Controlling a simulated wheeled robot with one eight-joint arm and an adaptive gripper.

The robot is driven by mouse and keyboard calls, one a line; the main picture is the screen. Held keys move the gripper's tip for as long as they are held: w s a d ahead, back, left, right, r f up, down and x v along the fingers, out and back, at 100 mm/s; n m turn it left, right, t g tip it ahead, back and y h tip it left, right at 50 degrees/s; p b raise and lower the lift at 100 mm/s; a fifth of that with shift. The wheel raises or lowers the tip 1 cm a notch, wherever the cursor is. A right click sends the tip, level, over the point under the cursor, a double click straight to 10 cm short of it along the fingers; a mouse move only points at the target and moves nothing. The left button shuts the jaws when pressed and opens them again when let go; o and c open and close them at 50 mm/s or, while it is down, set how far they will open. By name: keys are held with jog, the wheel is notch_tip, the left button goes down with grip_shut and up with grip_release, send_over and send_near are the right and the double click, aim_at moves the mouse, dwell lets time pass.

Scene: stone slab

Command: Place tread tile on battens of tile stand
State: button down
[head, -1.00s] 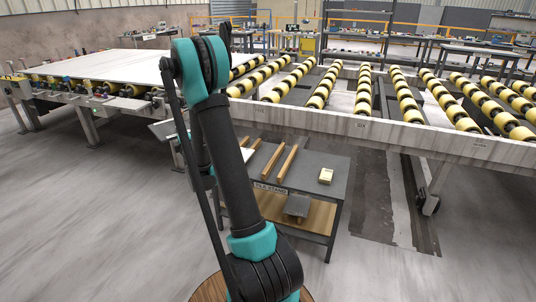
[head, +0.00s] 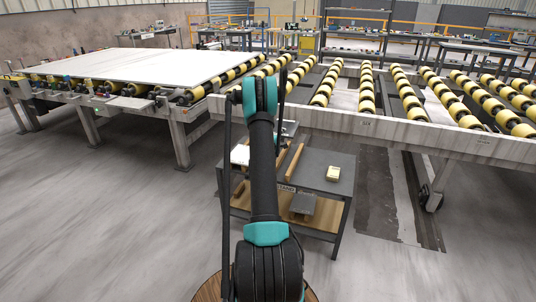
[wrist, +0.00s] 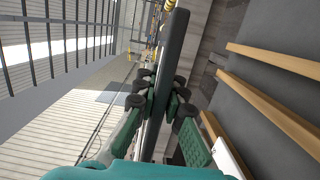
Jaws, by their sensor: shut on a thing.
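In the wrist view my gripper (wrist: 158,97) is shut on the tread tile (wrist: 172,50), a dark slab seen nearly edge-on between the finger pads. The tile stand (head: 318,159) is a dark-topped table just right of my arm in the head view. One wooden batten (head: 291,164) shows there; my arm hides part of the stand. In the wrist view several battens (wrist: 270,111) lie on the dark top, to the right of the held tile and apart from it. In the head view my arm hides the gripper.
A yellowish block (head: 333,174) lies on the stand's right side. A white flat piece (head: 240,154) is at its left. A grey object (head: 303,204) sits on the wooden lower shelf. A roller conveyor (head: 365,95) runs behind the stand; a large pale slab (head: 140,68) lies at the left.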

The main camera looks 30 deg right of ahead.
jog(key=shift+s+d+f+g, duration=0.15)
jog(key=shift+s+d, duration=0.1)
jog(key=shift+d, duration=0.15)
jog(key=shift+s+d+f+g, duration=0.1)
jog(key=shift+s+d+g, duration=0.1)
jog(key=shift+d, duration=0.15)
jog(key=shift+s+d+f+m+h, duration=0.1)
jog(key=shift+s+d+m+h, duration=0.1)
jog(key=shift+m+h, duration=0.15)
jog(key=shift+s+a, duration=0.25)
notch_tip(320, 180, down, 20)
jog(key=c, duration=1.6)
grip_release()
